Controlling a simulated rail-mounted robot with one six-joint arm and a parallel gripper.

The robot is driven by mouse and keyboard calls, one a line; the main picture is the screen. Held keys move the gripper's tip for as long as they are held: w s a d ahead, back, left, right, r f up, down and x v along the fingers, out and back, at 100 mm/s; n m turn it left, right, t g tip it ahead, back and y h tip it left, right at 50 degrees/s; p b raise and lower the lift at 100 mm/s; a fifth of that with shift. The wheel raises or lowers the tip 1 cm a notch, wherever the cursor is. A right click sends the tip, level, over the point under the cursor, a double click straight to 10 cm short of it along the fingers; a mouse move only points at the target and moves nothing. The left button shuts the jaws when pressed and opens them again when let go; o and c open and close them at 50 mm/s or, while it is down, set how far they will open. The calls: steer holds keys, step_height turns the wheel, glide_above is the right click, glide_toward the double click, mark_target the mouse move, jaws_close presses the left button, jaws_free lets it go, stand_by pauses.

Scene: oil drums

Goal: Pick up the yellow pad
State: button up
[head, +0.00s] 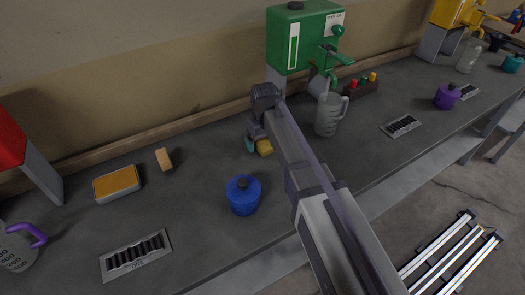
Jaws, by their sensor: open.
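A small yellow block (264,148), which looks like the yellow pad, lies on the grey workbench (205,215) near the middle of the head view. My gripper (257,140) points down right at it, with the arm reaching in from the lower right. The jaws are open. A small teal piece (250,146) shows just left of the yellow block; I cannot tell whether it is a separate pad. My gripper hides part of the yellow block, and I cannot tell whether the fingers touch it.
A blue lidded pot (243,195) stands in front of my gripper. A clear jug (328,115) and a green dispenser (300,40) stand to the right. An orange-topped box (117,184) and a tan block (164,160) lie to the left. The wall runs close behind.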

mark_target(264, 141)
steer(key=shift+f, duration=0.1)
steer(key=c, duration=1.1)
steer(key=shift+o, duration=0.2)
steer(key=shift+p, duration=0.35)
step_height(264, 141, up, 10)
steer(key=p, duration=0.9)
steer(key=shift+p, duration=0.4)
